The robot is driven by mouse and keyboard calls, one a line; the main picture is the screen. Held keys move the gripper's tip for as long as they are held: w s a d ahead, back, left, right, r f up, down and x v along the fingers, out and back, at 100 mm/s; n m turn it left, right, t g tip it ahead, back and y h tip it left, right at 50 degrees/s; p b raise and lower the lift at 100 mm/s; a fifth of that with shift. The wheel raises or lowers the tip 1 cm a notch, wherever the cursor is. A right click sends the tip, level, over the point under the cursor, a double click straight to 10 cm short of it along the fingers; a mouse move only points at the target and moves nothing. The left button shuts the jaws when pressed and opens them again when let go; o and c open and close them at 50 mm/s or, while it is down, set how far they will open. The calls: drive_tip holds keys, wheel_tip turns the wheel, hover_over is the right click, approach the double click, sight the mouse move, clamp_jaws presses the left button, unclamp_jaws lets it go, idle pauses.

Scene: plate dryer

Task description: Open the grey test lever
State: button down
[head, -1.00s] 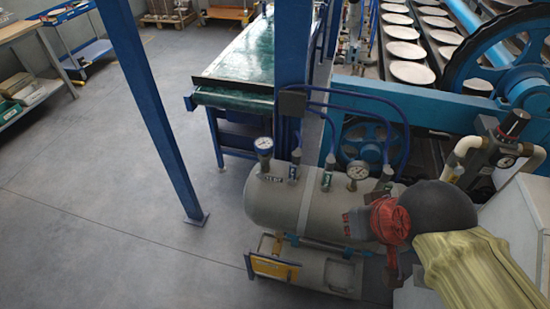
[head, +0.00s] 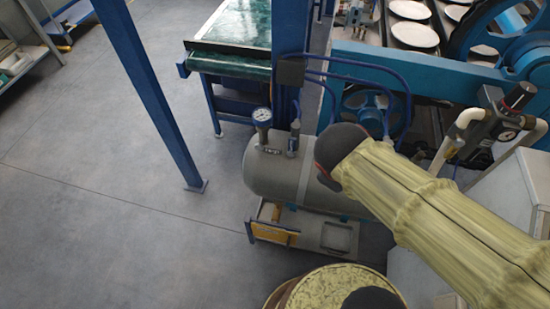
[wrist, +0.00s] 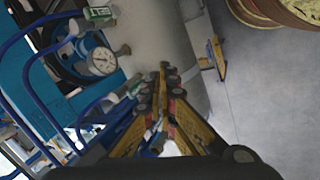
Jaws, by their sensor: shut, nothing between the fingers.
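The grey tank (head: 262,178) lies on its side below the blue post, with dark lettering on its left end. A small valve (head: 293,140) with a blue hose stands on top, beside a round gauge (head: 262,118). My arm hides the tank's right part and my gripper in the head view. In the wrist view my gripper (wrist: 165,78) is shut and empty, its tips in front of the tank (wrist: 165,35). A green-and-white tag (wrist: 100,14), apparently lettered TEST upside down, is up and left of the tips. I cannot clearly make out the grey test lever.
A gauge (wrist: 103,62) and blue hoses (wrist: 45,90) crowd the left of the wrist view. A white cabinet (head: 520,180) is at right. The floor at left is clear.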

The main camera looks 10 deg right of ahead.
drive_tip(key=w+a+f+n+t+h+p, duration=0.3)
drive_tip(key=w+a+n, duration=0.35)
drive_tip(key=n, duration=0.55)
drive_tip(key=n+t+y+p, duration=0.1)
drive_tip(key=n+t+y, duration=0.15)
drive_tip(key=n, duration=0.85)
approach(268, 149)
drive_tip(key=s+d+f, duration=0.2)
drive_tip(key=s+f, duration=0.1)
drive_tip(key=shift+s+a+m, duration=0.1)
drive_tip(key=shift+a+m, duration=0.1)
drive_tip(key=shift+m, duration=0.1)
drive_tip(key=b+x, duration=0.3)
drive_tip(key=x, duration=0.7)
drive_tip(key=shift+s, duration=0.1)
